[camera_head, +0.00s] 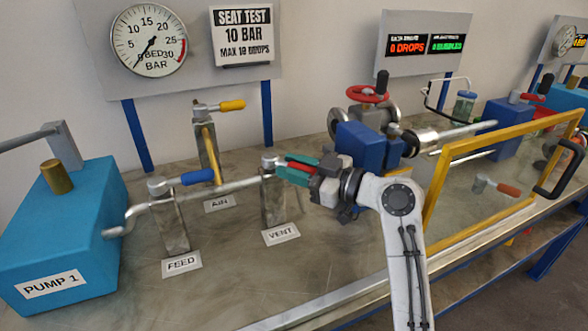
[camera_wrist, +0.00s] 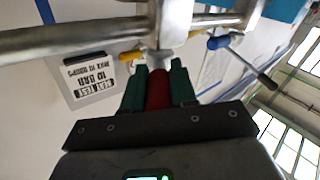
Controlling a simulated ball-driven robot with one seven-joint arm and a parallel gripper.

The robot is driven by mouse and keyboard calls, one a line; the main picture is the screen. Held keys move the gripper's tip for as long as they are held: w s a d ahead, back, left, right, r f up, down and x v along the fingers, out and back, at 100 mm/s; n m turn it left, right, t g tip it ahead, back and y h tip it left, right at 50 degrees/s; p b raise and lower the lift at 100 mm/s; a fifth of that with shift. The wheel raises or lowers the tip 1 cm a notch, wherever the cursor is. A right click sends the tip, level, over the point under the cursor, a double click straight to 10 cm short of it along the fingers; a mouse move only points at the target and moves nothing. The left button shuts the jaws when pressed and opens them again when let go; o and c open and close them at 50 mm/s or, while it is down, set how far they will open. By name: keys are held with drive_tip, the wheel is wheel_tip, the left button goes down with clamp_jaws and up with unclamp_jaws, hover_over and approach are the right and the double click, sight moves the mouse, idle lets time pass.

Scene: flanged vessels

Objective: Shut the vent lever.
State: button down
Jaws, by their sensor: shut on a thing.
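The vent valve (camera_head: 273,196) is a grey metal post behind the VENT label (camera_head: 281,234). Its red lever (camera_head: 303,160) points right from the valve top in the head view. My gripper (camera_head: 293,172) has its green fingers closed around this lever. In the wrist view the red lever (camera_wrist: 158,92) sits between the two fingers of my gripper (camera_wrist: 158,76). There it runs from the valve stem towards the palm, crosswise to the metal pipe (camera_wrist: 75,40). The fingers hide part of the lever.
The feed valve's blue lever (camera_head: 197,177) and the air valve's yellow lever (camera_head: 231,105) stand to the left. A blue pump (camera_head: 60,240) is at far left. Right of my gripper are a blue vessel body (camera_head: 362,148), a red handwheel (camera_head: 367,94) and a yellow-framed guard (camera_head: 440,195).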

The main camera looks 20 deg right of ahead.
drive_tip(key=shift+f, duration=0.1)
drive_tip(key=c, duration=0.9)
unclamp_jaws()
drive_tip(key=shift+a+p, duration=0.1)
drive_tip(key=shift+p, duration=0.25)
